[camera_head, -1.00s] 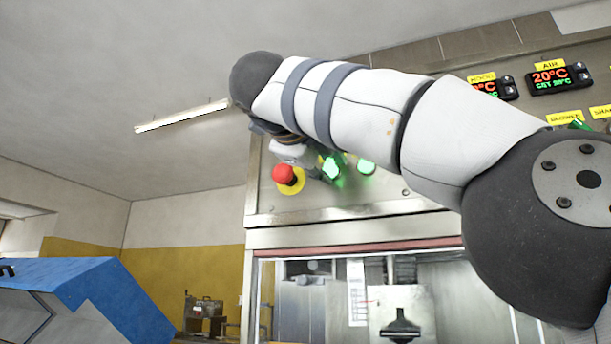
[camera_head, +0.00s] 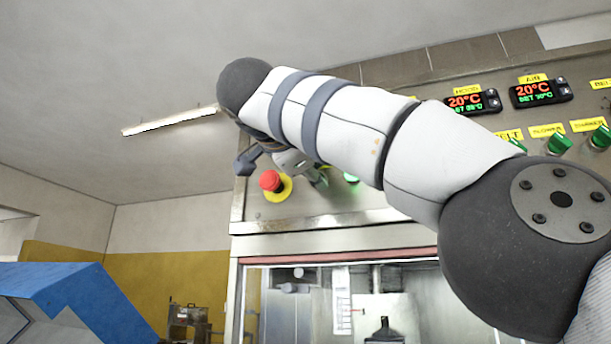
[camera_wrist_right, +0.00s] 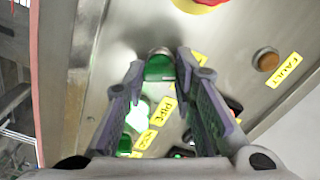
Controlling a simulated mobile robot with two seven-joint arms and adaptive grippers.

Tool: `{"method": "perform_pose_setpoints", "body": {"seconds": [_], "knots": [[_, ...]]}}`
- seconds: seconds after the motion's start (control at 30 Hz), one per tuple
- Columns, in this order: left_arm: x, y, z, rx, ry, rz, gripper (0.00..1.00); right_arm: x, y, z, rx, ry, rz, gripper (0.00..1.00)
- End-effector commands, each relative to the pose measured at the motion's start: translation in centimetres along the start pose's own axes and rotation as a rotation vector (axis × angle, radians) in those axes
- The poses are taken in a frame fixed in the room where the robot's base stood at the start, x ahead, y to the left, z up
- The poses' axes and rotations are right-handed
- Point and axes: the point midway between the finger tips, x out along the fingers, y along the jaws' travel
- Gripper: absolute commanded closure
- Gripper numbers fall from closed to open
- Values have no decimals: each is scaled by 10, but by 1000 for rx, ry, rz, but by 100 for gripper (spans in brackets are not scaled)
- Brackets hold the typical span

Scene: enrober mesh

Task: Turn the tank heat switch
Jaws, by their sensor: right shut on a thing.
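My right gripper (camera_wrist_right: 160,66) is shut on a green switch knob (camera_wrist_right: 158,69), with one finger on each side of it. The knob looks unlit in the right wrist view. A yellow label (camera_wrist_right: 168,106) lies close by; I cannot tell for sure which switch is the tank heat one. A second green switch (camera_wrist_right: 138,115) glows brightly beside it. In the head view my right arm crosses the panel and hides much of the gripper; the gripped knob (camera_head: 320,179) shows partly, near the red stop button. My left gripper is not in view.
A red emergency button (camera_head: 270,180) on a yellow base sits just left of the gripped knob. An amber button (camera_wrist_right: 266,60) is on the panel too. Temperature displays (camera_head: 541,91) and more green switches (camera_head: 559,144) are at right. A blue machine (camera_head: 75,295) stands at lower left.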

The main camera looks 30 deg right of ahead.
Motion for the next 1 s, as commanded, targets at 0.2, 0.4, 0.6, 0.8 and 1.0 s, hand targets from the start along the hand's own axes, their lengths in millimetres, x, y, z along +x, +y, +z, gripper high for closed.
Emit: {"method": "perform_pose_setpoints", "body": {"seconds": [0.2, 0.4, 0.6, 0.8, 1.0], "knots": [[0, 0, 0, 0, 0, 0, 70, 0, -1, -1, -75, 0, -2, 100], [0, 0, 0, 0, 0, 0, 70, 0, -1, -1, -105, 0, -1, 100], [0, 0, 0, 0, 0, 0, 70, 0, -1, 0, -111, 0, -1, 100], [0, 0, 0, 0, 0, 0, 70, 0, -1, 0, -111, 1, -1, 100], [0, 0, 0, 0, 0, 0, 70, 0, 0, 0, -110, 0, -1, 55]]}}
